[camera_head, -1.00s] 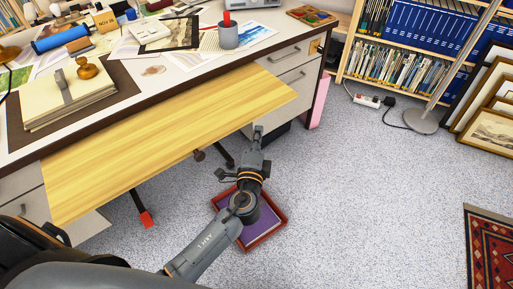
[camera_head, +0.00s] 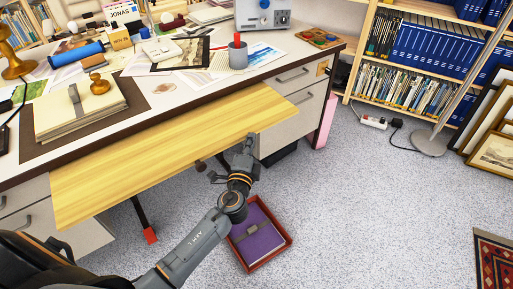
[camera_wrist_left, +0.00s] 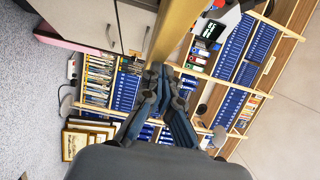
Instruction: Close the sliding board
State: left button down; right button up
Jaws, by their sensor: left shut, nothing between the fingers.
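The sliding board (camera_head: 165,150) is a yellow wooden panel sticking out from under the top of the white desk (camera_head: 150,92). A dark round knob (camera_head: 201,166) shows under its front edge. My left gripper (camera_head: 249,142) is at the board's front edge, right of the knob; I cannot tell whether it touches. In the left wrist view the shut, empty fingers (camera_wrist_left: 160,74) are close beside the board's edge (camera_wrist_left: 176,30). My right gripper is not in view.
A red tray (camera_head: 284,248) with a purple book (camera_head: 258,238) lies on the floor below my left arm. Desk drawers (camera_head: 300,95) are at the right. A bookshelf (camera_head: 415,60), lamp base (camera_head: 430,141) and framed prints (camera_head: 493,152) stand farther right. Open carpet lies between.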

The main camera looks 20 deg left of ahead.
aim_at(218, 108)
pick_arm(q)
jog(key=w+a, duration=0.2)
jog(key=a, duration=0.1)
jog(key=w+a+b, duration=0.1)
jog(key=a, duration=0.2)
jog(key=w+a, duration=0.2)
jog(key=a, duration=0.1)
jog(key=shift+w+b, duration=0.3)
jog(key=shift+w, duration=0.05)
jog(key=w+a, duration=0.1)
jog(key=a, duration=0.1)
jog(key=w+a+b, duration=0.1)
jog(key=w+a, duration=0.2)
jog(key=a, duration=0.1)
jog(key=shift+w+a+b, duration=0.15)
jog(key=shift+b, duration=0.15)
jog(key=shift+w+a, duration=0.25)
jog(key=shift+a, duration=0.1)
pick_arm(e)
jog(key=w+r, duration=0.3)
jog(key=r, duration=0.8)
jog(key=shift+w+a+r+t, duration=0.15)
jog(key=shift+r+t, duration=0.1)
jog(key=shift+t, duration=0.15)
pick_arm(q)
jog(key=shift+d, duration=0.1)
